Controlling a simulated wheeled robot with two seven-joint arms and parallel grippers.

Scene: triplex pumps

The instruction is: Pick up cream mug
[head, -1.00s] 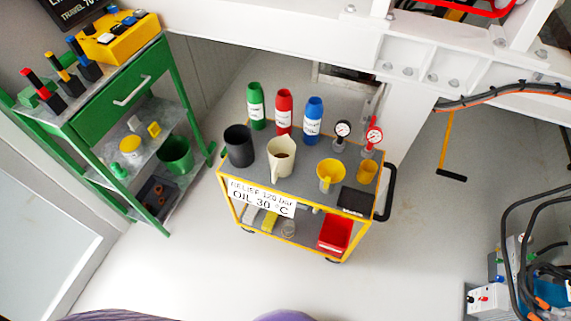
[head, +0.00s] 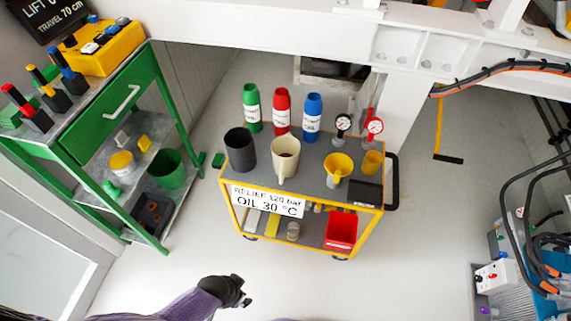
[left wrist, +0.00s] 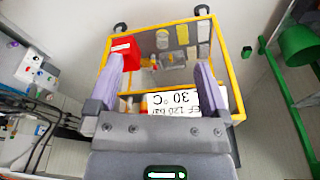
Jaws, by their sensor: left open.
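The cream mug (head: 284,158) stands upright on the grey top of the yellow-framed cart (head: 308,168), near its front edge. Its handle points toward me. My left gripper (head: 246,292) is low in front of the cart, apart from it and well below the mug. In the left wrist view the left gripper (left wrist: 152,88) has its two purple fingers spread apart with nothing held; the cart's sign and lower shelf show beyond them. The mug is not recognisable in the left wrist view. My right gripper is not in view.
A dark grey cup (head: 240,150) stands left of the mug, a yellow funnel (head: 338,168) to the right. Green, red and blue bottles (head: 282,113) stand behind. A green shelf unit (head: 120,130) is at left. The floor before the cart is clear.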

